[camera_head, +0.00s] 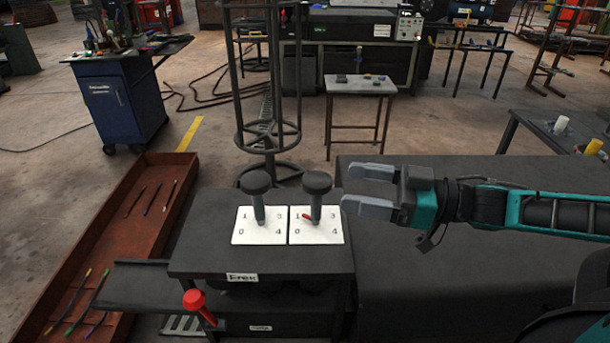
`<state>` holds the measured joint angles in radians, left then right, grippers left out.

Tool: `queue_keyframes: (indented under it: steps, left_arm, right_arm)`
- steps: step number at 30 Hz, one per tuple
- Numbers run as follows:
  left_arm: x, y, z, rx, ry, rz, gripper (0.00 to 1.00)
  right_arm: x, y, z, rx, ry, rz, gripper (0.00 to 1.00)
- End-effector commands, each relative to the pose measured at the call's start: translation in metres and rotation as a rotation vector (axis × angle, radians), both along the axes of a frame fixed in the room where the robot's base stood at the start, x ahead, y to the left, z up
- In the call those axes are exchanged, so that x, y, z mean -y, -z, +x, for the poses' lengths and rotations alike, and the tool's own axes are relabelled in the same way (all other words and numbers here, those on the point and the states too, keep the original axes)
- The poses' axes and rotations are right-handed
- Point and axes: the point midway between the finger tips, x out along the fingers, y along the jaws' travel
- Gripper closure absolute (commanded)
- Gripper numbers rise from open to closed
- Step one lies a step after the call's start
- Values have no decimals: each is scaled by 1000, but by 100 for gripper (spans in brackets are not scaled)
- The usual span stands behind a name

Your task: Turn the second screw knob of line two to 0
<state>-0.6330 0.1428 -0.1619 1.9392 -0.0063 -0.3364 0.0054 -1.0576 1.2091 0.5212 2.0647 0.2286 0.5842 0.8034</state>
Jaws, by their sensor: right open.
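Two dark screw knobs stand upright on a dark box. The left knob (256,183) rises from a white plate (245,235), and the right knob (318,182) from a second white plate (331,238). Both plates carry the digits 1, 3, 0 and 4 at their corners. A red pointer (307,217) shows at the left side of the right plate, between 1 and 0; no pointer shows on the left plate. My right gripper (348,188) is open and empty just right of the right knob, fingers pointing left towards it. My left gripper is not in view.
A red-tipped lever (195,300) sticks out at the box's front left, below a "Free" label (242,278). A rust-red tray (110,235) lies at the left. A wire-frame stand (268,140) rises behind the knobs. A dark flat surface (430,270) extends right of the box.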

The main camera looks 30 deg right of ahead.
Motion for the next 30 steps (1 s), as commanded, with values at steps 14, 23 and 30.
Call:
queue_keyframes:
  steps: [14,23,30]
  left_arm:
    - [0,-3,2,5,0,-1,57]
    - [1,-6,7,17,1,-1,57]
    - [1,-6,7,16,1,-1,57]
  right_arm:
    - [-27,-2,30,4,1,-1,23]
    - [-38,-1,42,2,4,-1,23]
    - [-49,-1,53,2,3,-1,23]
